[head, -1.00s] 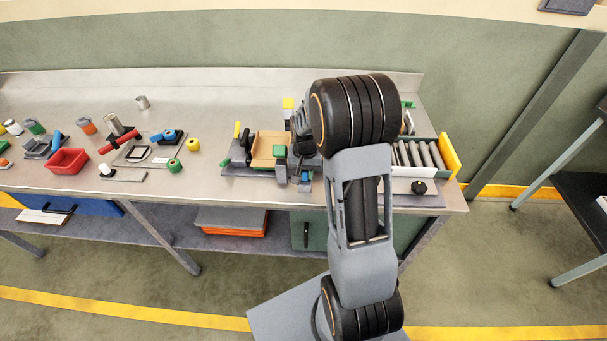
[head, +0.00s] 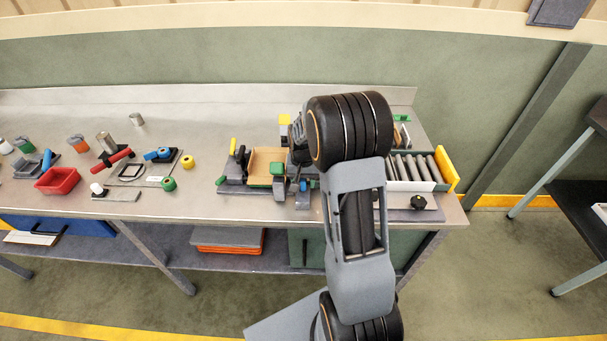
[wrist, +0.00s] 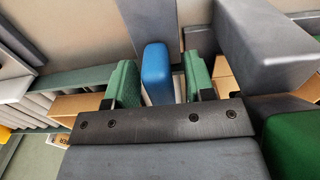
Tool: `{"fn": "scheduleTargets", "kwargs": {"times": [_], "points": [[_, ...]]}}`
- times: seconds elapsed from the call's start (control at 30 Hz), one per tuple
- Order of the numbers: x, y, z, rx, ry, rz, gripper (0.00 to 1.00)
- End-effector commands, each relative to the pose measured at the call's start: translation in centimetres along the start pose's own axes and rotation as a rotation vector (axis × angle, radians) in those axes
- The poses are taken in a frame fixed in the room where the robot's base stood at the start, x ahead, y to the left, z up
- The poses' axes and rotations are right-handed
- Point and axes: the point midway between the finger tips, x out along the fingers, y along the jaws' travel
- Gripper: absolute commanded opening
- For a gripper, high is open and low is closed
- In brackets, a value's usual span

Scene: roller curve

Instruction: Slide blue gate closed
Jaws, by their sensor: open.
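In the wrist view my gripper (wrist: 158,66) is open, with one green-padded finger on each side of a blue upright block (wrist: 157,76), which looks like the gate's handle. A narrow space shows between the block and the right finger; I cannot tell whether the left finger touches it. In the head view a small blue part (head: 303,185) shows low on the roller fixture, beside my arm. My arm hides most of the gripper and the middle of the fixture there, so the gate's panel and its position in the track cannot be made out.
Grey rollers (head: 412,168) run right to a yellow end plate (head: 446,169). A tan tray (head: 262,165) and a green block (head: 277,169) are on the fixture's left part. In the wrist view a large grey block (wrist: 262,45) stands close right of my fingers. A red bin (head: 58,181) is further left.

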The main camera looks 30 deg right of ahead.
Motion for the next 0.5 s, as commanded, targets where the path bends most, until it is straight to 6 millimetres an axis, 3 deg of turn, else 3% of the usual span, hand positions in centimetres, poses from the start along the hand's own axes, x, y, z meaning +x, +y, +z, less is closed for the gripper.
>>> {"fn": "scheduleTargets", "kwargs": {"times": [0.17, 0.5], "points": [[-2.1, 0.0, -0.1, 0.001, 0.007, -0.002, 0.49], [-9.0, 0.1, -0.1, 0.002, 0.006, -0.001, 0.49]]}}
